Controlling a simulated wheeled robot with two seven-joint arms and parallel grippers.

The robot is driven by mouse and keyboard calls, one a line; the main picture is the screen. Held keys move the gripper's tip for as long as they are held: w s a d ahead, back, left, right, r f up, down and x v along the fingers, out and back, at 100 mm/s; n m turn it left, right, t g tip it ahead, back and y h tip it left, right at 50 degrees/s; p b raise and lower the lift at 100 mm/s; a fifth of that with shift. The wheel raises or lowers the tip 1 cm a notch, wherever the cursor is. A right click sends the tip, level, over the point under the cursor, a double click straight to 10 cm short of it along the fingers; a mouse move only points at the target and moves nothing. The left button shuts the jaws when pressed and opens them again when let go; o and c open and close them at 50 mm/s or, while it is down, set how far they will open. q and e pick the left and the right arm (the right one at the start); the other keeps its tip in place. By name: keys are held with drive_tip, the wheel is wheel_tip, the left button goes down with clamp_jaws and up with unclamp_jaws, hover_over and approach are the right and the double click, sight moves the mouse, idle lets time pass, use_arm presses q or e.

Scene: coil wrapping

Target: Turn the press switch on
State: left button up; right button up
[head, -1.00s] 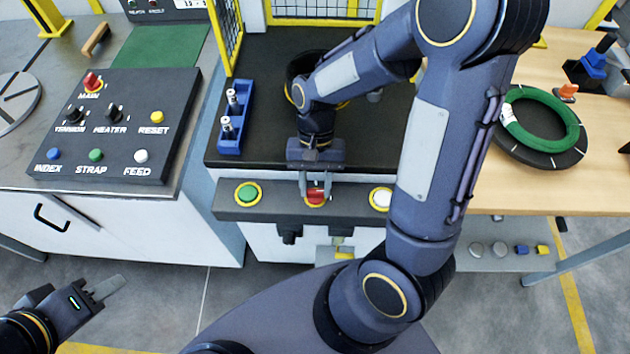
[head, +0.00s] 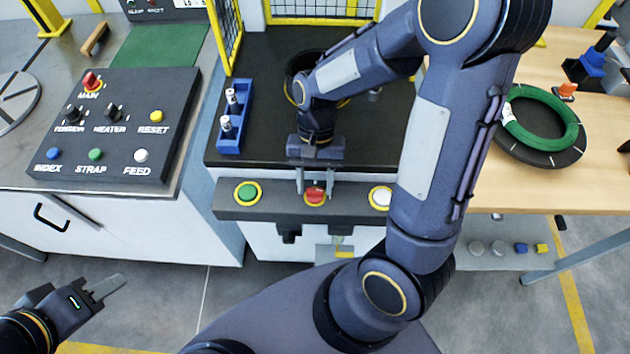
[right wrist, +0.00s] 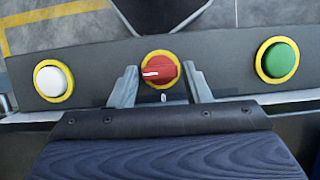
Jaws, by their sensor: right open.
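A red rotary switch (head: 315,195) in a yellow ring sits in the middle of the dark front panel of the press. In the right wrist view the red switch (right wrist: 160,70) shows a white mark pointing left. My right gripper (head: 314,187) is open, with one finger on each side of the switch and visible gaps between fingers and knob in the right wrist view (right wrist: 161,80). My left gripper (head: 100,290) hangs at the lower left, far from the panel. I cannot tell whether its fingers are apart.
A green button (head: 247,193) and a white button (head: 381,198) flank the switch. A control box (head: 110,125) stands left. A blue holder (head: 236,115) sits on the black press top.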

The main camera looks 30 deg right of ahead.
drive_tip(key=v, duration=0.7)
drive_tip(key=shift+r+p, duration=0.25)
drive_tip(key=shift+p, duration=0.1)
drive_tip(key=s+r+n+t+y, duration=0.1)
drive_tip(key=s+r+n+t, duration=0.3)
drive_tip(key=s+r+t, duration=0.3)
drive_tip(key=shift+s+r+n+t, duration=0.2)
drive_tip(key=shift+s+n+t, duration=0.2)
drive_tip(key=shift+s+t, duration=1.1)
drive_tip(key=shift+s, duration=0.15)
